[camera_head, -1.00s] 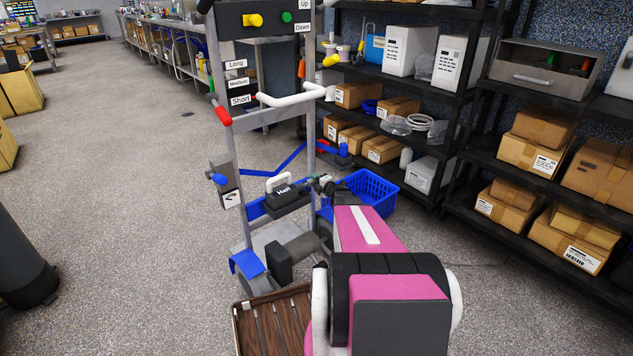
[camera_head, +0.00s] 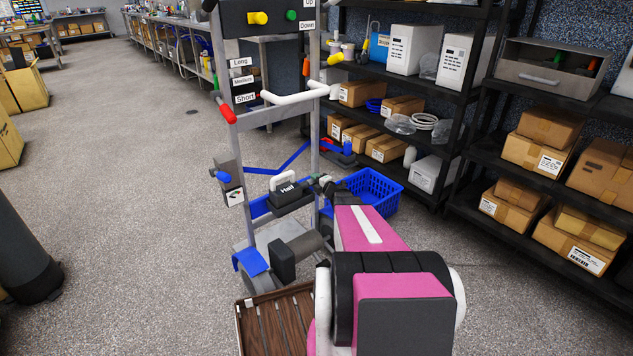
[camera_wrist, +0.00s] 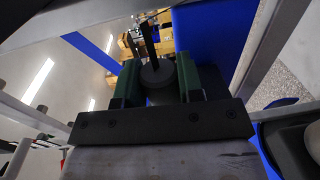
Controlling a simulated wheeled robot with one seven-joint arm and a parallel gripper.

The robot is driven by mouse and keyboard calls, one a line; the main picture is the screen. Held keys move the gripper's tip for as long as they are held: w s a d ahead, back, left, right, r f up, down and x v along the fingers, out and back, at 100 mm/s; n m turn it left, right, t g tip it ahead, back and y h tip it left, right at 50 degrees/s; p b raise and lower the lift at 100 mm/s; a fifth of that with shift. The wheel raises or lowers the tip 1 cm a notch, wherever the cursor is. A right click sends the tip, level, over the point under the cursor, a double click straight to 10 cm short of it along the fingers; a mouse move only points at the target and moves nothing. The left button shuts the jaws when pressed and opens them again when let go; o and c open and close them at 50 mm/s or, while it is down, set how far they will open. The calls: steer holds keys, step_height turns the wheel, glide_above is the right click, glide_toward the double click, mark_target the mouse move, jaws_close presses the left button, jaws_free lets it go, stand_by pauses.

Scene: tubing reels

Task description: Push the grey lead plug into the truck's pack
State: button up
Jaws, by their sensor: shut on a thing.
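The truck is a grey metal upright frame (camera_head: 223,120) with blue parts and a white handle, standing left of my arm. Its pack, a black box (camera_head: 290,199) with a white carry handle and a lettered label, sits low on the frame. My gripper (camera_head: 322,183) is at the pack's right side in the head view. In the wrist view, my gripper's dark green fingers (camera_wrist: 158,72) are shut on a grey round plug (camera_wrist: 160,82). A dark piece rises beyond the plug. Whether the plug touches or enters the pack cannot be told.
A blue basket (camera_head: 372,190) lies on the floor just behind my gripper. Black shelves (camera_head: 455,150) with cartons stand to the right. A brown slatted tray (camera_head: 272,322) is at the front, below the truck. The grey floor at left is mostly open.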

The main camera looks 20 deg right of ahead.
steer(key=shift+a, duration=0.1)
steer(key=o, duration=1.1)
steer(key=shift+s, duration=0.1)
steer(key=v, duration=1)
steer(key=shift+s, duration=0.3)
